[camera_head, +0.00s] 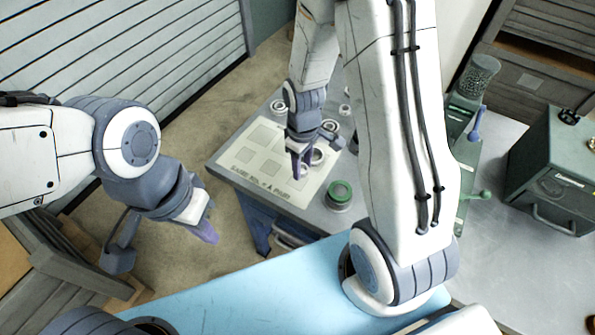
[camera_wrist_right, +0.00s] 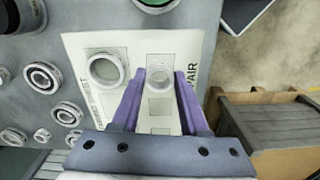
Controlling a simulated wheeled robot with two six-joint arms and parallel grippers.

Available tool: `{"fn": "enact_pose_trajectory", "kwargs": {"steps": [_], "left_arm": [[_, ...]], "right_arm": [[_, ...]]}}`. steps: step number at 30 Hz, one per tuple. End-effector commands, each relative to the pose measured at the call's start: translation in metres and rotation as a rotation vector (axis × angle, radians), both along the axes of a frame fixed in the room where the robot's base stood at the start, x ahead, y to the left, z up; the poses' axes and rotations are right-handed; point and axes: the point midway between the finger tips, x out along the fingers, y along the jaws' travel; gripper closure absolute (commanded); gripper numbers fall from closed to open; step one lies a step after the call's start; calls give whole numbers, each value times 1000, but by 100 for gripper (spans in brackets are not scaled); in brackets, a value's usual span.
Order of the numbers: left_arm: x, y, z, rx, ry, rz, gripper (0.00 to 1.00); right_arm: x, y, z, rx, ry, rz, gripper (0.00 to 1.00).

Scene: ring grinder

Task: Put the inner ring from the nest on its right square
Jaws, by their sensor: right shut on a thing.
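My right gripper (camera_head: 301,171) has purple fingers and points down over the pale printed sheet (camera_head: 266,190). In the right wrist view its fingers (camera_wrist_right: 160,78) are shut on a small pale inner ring (camera_wrist_right: 160,68), which sits over a printed square; I cannot tell if it touches the sheet. A larger ring (camera_wrist_right: 105,68) lies on the neighbouring square, and it also shows in the head view (camera_head: 318,155). A round green-topped fixture (camera_head: 339,192), perhaps the nest, stands beside the sheet. My left gripper (camera_head: 206,222) hangs away from the table; its finger gap is hidden.
Several bearings and rings (camera_wrist_right: 43,77) lie on the grey table beyond the sheet. A green grinder (camera_head: 466,130) and a green box (camera_head: 552,170) stand at the right. A blue surface (camera_head: 255,300) is in front. A wooden crate (camera_wrist_right: 268,125) shows in the wrist view.

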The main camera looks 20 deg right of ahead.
Motion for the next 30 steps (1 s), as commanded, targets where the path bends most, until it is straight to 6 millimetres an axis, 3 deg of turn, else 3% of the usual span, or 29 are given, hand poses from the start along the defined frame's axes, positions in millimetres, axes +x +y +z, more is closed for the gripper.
{"fn": "enact_pose_trajectory", "kwargs": {"steps": [4,15,27,28,30], "left_arm": [[0,0,3,0,0,0,100],[0,0,11,0,0,1,100],[0,0,7,0,0,1,100],[0,0,7,0,0,0,100],[0,0,8,0,0,0,100]], "right_arm": [[10,8,-7,0,0,0,100],[10,9,-47,0,1,-1,100],[10,9,-53,0,-1,-1,100],[10,9,-53,0,-1,-1,52],[10,9,-52,0,-1,-1,26]]}}
